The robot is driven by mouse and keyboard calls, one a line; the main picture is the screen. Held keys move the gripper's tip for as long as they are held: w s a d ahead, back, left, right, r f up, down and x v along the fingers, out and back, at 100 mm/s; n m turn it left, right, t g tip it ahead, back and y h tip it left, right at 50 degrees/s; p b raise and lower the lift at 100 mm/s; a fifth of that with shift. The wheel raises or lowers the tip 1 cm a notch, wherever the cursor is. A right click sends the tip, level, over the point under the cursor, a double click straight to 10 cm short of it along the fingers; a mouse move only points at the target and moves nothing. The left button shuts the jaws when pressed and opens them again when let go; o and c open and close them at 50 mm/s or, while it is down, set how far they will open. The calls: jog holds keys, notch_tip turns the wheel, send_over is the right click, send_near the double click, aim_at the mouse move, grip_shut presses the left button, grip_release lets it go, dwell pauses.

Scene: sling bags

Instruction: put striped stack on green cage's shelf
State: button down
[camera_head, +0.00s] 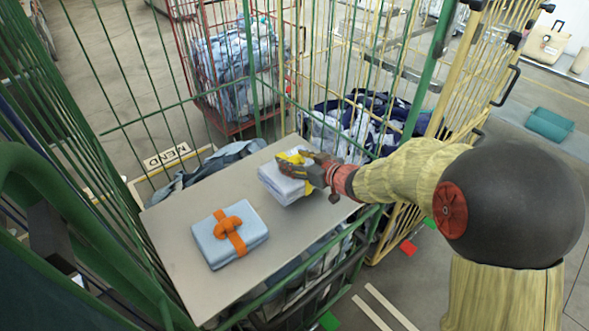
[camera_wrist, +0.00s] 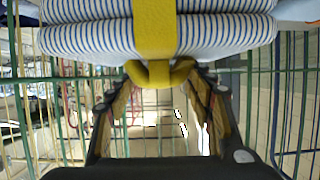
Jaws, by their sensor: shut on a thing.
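The striped stack (camera_head: 280,184) is folded cloth with blue and white stripes, tied with a yellow band. It is over the right part of the green cage's shelf (camera_head: 185,268), a flat grey-beige board; I cannot tell if it touches the board. My gripper (camera_head: 306,172) comes from the right and is shut on the yellow band's knot. In the wrist view, the striped stack (camera_wrist: 95,40) fills the top and the knot (camera_wrist: 160,72) sits between the fingertips of my gripper (camera_wrist: 160,82).
A light blue bundle with an orange band (camera_head: 228,236) lies on the shelf's front left part. Green cage bars (camera_head: 105,60) rise around the shelf. A red cage (camera_head: 235,75) and a yellow cage (camera_head: 470,75), with cloth nearby, stand behind. The shelf between the bundles is clear.

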jog(key=shift+f+b, duration=0.4)
jog(key=shift+f, duration=1.1)
jog(key=c, duration=0.8)
grip_release()
jog(key=shift+f, duration=0.2)
